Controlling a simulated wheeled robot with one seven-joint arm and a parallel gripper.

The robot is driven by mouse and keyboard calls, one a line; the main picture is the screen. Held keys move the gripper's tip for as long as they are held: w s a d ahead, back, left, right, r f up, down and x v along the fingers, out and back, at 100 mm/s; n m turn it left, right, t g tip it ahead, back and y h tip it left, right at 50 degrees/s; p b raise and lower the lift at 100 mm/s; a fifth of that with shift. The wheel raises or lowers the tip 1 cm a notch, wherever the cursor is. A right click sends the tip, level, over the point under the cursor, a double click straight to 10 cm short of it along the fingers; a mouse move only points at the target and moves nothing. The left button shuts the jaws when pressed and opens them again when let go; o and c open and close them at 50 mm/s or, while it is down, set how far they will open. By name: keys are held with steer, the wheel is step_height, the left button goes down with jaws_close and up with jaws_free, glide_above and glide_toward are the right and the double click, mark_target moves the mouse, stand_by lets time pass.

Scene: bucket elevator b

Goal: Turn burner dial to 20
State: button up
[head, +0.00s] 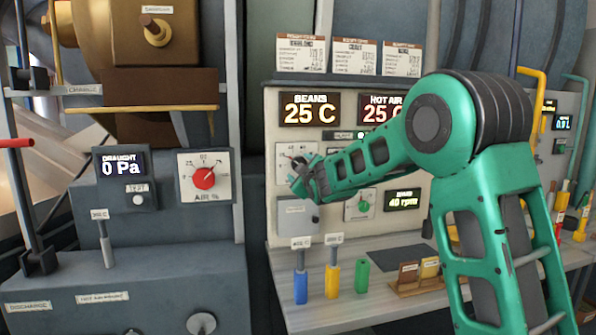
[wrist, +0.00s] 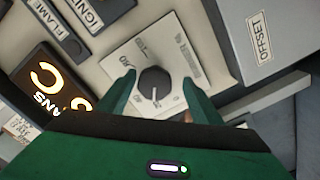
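The burner dial is a dark round knob (wrist: 154,83) on a white plate (wrist: 180,45) in the wrist view. A white pointer mark shows on the knob's lower side; the scale figures are too small to read surely. My gripper (wrist: 158,83) is open, with one green finger to each side of the knob and a gap showing between each finger and the knob. In the head view my gripper (head: 299,180) is in front of the burner plate (head: 284,150) and hides most of the knob.
A red AIR % dial (head: 204,178) stands on the left panel. Displays for beans (head: 310,109) and hot air (head: 383,108) both read 25 C. A smaller green dial (head: 363,206) is low on the right. An OFFSET box (wrist: 262,38) sits beside the burner plate. Colored holders (head: 333,278) stand on the shelf below.

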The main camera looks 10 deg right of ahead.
steer(key=shift+r, duration=0.2)
steer(key=shift+s, duration=0.1)
steer(key=s, duration=1)
steer(key=shift+s, duration=0.3)
